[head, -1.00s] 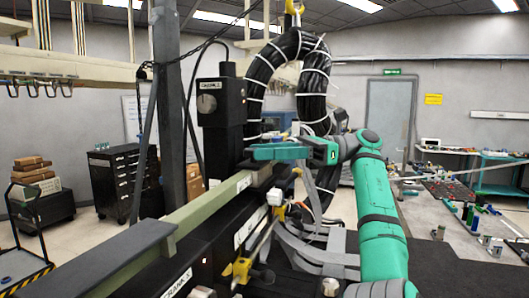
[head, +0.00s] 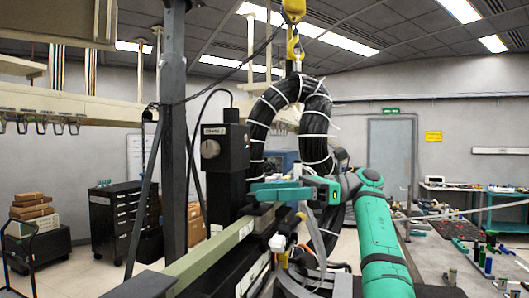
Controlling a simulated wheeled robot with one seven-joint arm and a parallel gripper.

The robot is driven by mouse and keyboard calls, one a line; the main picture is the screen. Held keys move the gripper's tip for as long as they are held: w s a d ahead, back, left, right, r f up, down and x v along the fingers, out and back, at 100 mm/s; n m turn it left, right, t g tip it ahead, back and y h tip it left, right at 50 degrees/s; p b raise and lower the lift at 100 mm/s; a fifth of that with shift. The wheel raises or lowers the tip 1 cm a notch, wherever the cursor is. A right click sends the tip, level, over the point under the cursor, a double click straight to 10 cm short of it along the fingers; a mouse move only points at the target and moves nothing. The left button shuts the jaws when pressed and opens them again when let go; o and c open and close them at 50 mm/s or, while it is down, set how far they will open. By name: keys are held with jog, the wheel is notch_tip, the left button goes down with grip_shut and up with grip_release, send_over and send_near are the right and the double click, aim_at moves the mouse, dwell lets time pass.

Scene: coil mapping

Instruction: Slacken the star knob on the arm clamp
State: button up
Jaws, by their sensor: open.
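My gripper (head: 258,191) is teal and points left, level with the lower part of a black upright housing. It is open, and nothing shows between its fingers. The housing (head: 226,165) carries a grey round knob (head: 210,149) on its face, above and left of my fingertips. I cannot tell which small part is the star knob or the arm clamp at this size. My gripper and arm hide part of what lies behind them.
A thick black cable loop (head: 318,110) hangs from a yellow hook (head: 294,48) just behind my gripper. A long pale green rail (head: 212,256) runs to the lower left. A dark post (head: 173,130) stands left of the housing. A cluttered bench lies at the right.

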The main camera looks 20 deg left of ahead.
jog(key=shift+r, duration=0.95)
jog(key=shift+s+d+r, duration=0.25)
jog(key=s+d+r, duration=0.3)
jog(key=s+r, duration=0.6)
jog(key=s, duration=0.4)
jog(key=shift+s+d+r, duration=0.15)
jog(key=shift+d+r, duration=0.1)
jog(key=shift+a, duration=0.1)
